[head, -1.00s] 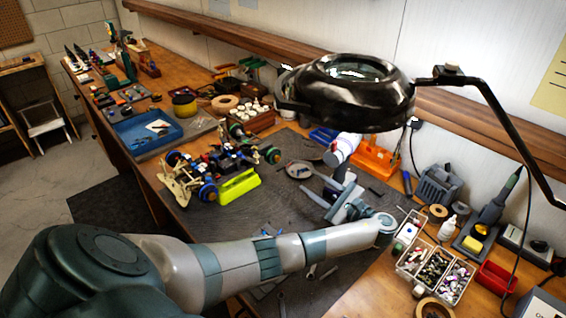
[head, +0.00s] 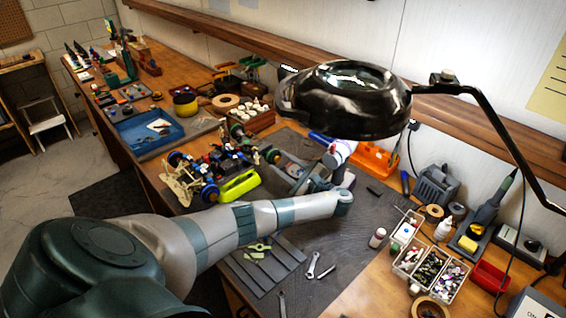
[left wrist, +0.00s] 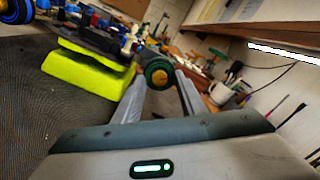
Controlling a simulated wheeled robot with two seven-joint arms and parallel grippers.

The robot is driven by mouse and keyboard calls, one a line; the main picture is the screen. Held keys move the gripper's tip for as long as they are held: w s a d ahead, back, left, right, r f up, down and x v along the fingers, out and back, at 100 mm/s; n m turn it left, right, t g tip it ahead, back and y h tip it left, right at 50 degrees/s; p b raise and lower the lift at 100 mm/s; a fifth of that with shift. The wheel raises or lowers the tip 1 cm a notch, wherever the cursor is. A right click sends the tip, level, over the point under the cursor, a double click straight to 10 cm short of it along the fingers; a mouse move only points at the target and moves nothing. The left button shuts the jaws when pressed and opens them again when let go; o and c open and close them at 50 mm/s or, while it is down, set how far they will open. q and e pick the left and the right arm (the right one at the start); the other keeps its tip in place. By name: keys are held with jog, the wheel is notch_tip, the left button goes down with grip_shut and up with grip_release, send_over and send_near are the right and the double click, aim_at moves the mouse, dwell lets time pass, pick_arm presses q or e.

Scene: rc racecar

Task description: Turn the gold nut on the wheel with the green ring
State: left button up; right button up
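The wheel with the green ring (head: 273,155) is on the racecar (head: 225,165), on the side facing my left gripper (head: 284,170). In the left wrist view the green ring (left wrist: 158,66) and the gold nut (left wrist: 159,77) at its centre show straight ahead. My left gripper is open there, its two fingers (left wrist: 162,86) spread on either side of the wheel's outline. I cannot tell whether they touch it. In the head view the fingers are partly hard to make out. My right gripper is not in view.
A magnifier lamp (head: 345,115) hangs over the bench. An orange rack (head: 375,160) stands behind. Wrenches (head: 312,265) and a parts organizer (head: 430,268) lie to the front and right.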

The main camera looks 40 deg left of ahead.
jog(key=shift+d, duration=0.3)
pick_arm(q)
grip_shut()
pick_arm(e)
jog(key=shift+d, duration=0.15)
